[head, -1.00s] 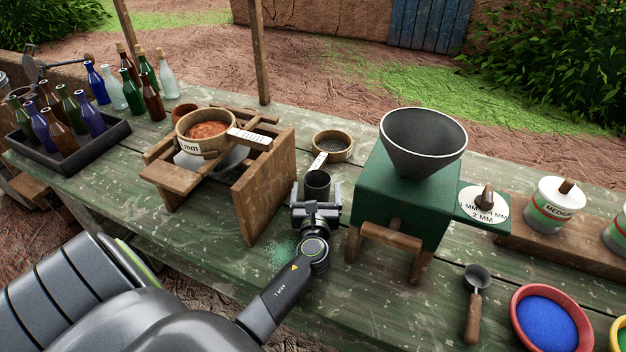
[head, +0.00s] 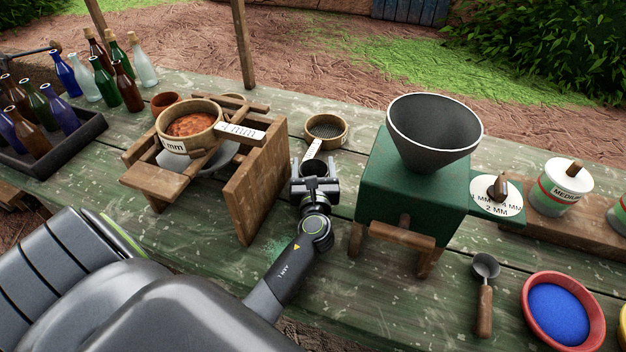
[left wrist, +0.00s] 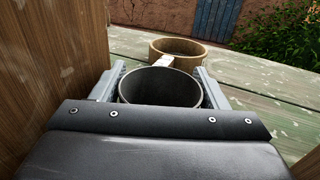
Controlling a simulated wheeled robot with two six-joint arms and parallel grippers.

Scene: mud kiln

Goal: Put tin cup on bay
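The tin cup (head: 313,168) is a small dark grey cup standing upright on the green table, between the wooden stand and the green mill. In the left wrist view the cup (left wrist: 160,88) shows its open, empty mouth. My left gripper (head: 315,184) is around the cup, one finger on each side, close to its walls. The fingers look about as wide apart as before, so I take it as open. The cup's lower part is hidden by the gripper. I cannot tell which place is the bay. My right gripper is not in view.
The wooden stand (head: 255,195) with a sieve (head: 190,125) rises close to the left. The green mill (head: 400,195) with a funnel stands to the right. A small sieve (head: 326,130) lies behind the cup.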

